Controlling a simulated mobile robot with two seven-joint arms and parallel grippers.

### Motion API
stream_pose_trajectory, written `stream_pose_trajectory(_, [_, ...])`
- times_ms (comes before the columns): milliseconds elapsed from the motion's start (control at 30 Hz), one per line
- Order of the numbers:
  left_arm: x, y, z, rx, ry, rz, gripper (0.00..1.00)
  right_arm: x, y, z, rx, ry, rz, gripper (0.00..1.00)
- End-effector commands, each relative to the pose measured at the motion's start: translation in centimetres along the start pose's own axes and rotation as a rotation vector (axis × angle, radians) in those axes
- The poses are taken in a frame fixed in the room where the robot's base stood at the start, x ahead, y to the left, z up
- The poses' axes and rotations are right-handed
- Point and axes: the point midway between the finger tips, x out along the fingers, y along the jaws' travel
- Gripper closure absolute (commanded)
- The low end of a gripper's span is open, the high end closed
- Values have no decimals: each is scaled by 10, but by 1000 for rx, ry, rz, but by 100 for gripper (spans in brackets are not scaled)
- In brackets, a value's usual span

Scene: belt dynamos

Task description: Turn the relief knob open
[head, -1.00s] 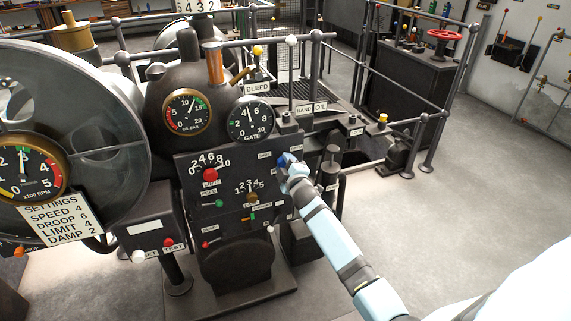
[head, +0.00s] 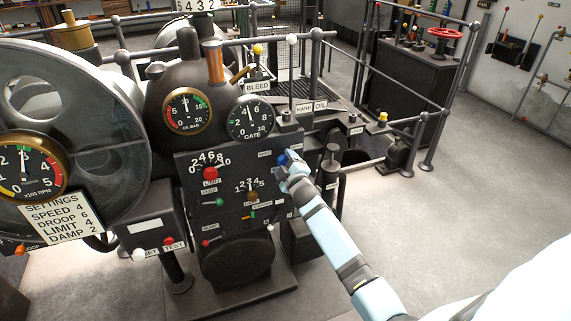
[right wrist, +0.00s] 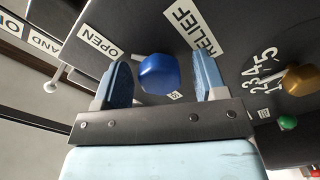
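The relief knob (right wrist: 158,73) is blue and faceted, on the dark panel beside the RELIEF label (right wrist: 193,28) and the OPEN label (right wrist: 100,42). In the head view the blue knob (head: 282,158) shows just beyond my right gripper (head: 289,168) at the panel's upper right. In the right wrist view my right gripper (right wrist: 162,82) is open. Its two blue fingers stand on either side of the knob, with a gap visible on each side. My left gripper is not in view.
The control panel (head: 190,165) also carries a red limit knob (head: 210,174), a brass knob (head: 252,197) and small levers. A large flywheel (head: 128,165) stands at the left. Railings (head: 430,140) run behind at the right. The floor (head: 430,240) at right is clear.

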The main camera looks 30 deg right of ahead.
Motion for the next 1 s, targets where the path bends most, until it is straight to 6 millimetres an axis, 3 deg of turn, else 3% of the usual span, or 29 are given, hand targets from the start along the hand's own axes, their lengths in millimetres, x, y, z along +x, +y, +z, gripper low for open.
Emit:
stream_pose_trajectory(267, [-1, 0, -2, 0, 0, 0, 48, -13, 0, 0, -1, 0, 0, 34])
stream_pose_trajectory(700, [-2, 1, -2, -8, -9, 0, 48, -107, 0, 0, 0, -1, -1, 34])
stream_pose_trajectory(1000, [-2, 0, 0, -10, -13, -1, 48, -137, 0, 0, 0, 0, 0, 34])
